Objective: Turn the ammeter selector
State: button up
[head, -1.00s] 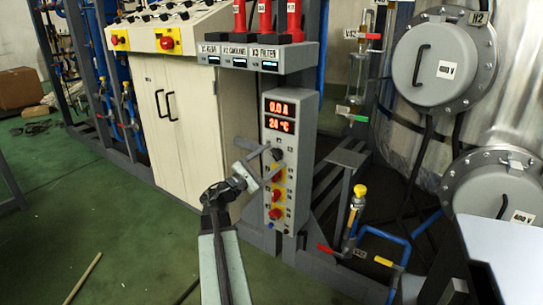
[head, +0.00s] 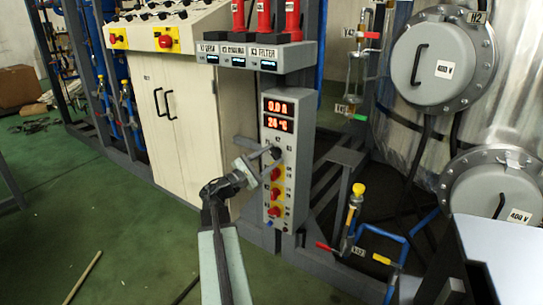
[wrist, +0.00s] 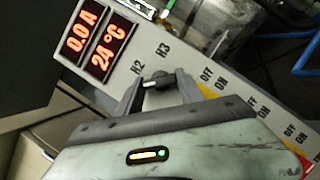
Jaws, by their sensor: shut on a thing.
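The ammeter selector is a small black knob (wrist: 158,79) on the grey control box (head: 287,150), below its red displays. It also shows in the head view (head: 276,153), partly covered by my gripper. In the wrist view it has a white mark and sits near the labels H2 and H3. My gripper (wrist: 158,88) is at the box face with one finger on each side of the knob, shut on it. In the head view my gripper (head: 262,158) reaches it from the left. The displays (head: 279,115) read 0.0 A and 24 °C.
Red knobs on yellow plates (head: 276,174) run down the box below the selector. A shelf with several labelled readouts (head: 240,56) juts out above. A cream cabinet (head: 180,120) stands to the left. Pipes and a yellow-capped valve (head: 357,195) are at the right. Green floor is open at left.

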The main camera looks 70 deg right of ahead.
jog(key=m+p, duration=0.1)
jog(key=m, duration=0.1)
jog(key=m+y+p, duration=0.1)
jog(key=m, duration=0.1)
jog(key=m+y+p, duration=0.1)
jog(key=m+p, duration=0.1)
jog(key=shift+r+g, duration=0.3)
jog(key=m+y+p, duration=0.1)
jog(key=m, duration=0.1)
jog(key=m+y+p, duration=0.1)
jog(key=m+p, duration=0.1)
jog(key=shift+a+r+t+p, duration=0.1)
jog(key=shift+r+t+p, duration=0.05)
jog(key=shift+t+p, duration=0.2)
jog(key=m+p, duration=0.1)
jog(key=m, duration=0.1)
jog(key=m+t+p, duration=0.1)
jog(key=m+p, duration=0.1)
jog(key=shift+t+y, duration=0.25)
jog(key=shift+y, duration=0.15)
jog(key=shift+m+t+y+p, duration=0.3)
jog(key=shift+m+t+p, duration=0.7)
jog(key=shift+m+p, duration=0.7)
jog(key=o, duration=1.4)
